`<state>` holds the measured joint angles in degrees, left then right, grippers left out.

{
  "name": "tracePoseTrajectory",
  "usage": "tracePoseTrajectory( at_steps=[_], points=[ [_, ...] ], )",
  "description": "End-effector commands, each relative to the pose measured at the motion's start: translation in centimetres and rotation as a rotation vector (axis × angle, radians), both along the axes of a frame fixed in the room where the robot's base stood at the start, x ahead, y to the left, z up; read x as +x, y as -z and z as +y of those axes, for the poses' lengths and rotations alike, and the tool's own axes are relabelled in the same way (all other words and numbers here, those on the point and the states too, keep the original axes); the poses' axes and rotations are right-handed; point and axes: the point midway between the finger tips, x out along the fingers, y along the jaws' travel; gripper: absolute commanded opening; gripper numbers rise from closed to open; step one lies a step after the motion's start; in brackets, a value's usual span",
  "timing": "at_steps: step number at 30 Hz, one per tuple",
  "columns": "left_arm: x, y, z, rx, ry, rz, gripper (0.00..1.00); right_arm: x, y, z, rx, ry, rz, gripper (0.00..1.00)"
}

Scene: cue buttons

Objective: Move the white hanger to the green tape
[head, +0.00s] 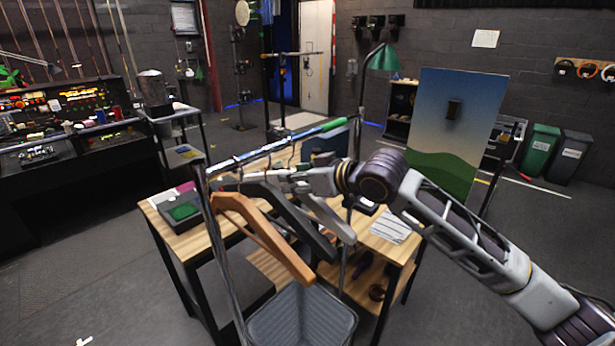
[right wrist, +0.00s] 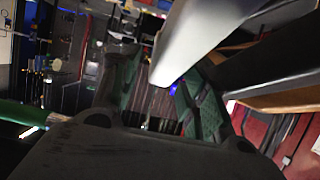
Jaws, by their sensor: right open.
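The white hanger (head: 328,217) hangs on the metal rail (head: 258,152), to the right of a black hanger (head: 296,222) and a wooden hanger (head: 262,232). The green tape (head: 334,124) wraps the rail near its far right end. My right gripper (head: 284,174) is just below the rail, at the upper part of the white hanger, and partly hides it. In the right wrist view, the open fingers (right wrist: 155,95) stand on either side of the white hanger's arm (right wrist: 205,35), with no clear contact visible. My left gripper is out of view.
A grey basket (head: 300,318) stands under the hangers. A wooden table (head: 160,225) behind the rail carries a dark box (head: 180,210) and papers (head: 390,227). A green lamp (head: 382,58) and a painted board (head: 455,130) stand behind my right arm.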

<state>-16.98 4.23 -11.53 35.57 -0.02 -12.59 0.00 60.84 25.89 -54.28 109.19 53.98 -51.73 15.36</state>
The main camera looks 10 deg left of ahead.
Motion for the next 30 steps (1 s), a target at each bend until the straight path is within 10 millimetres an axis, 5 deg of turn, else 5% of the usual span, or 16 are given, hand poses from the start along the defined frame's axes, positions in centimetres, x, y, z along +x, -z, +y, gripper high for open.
tracePoseTrajectory(
  at_steps=[20, 30],
  points=[
    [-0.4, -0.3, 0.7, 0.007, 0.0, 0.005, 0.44, 1.2, 0.9, 1.8, 0.0, 0.0, 0.0, 0.45],
    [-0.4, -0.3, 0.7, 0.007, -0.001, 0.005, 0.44, 1.2, 0.9, 1.8, 0.0, 0.0, 0.0, 0.01]
  ],
)
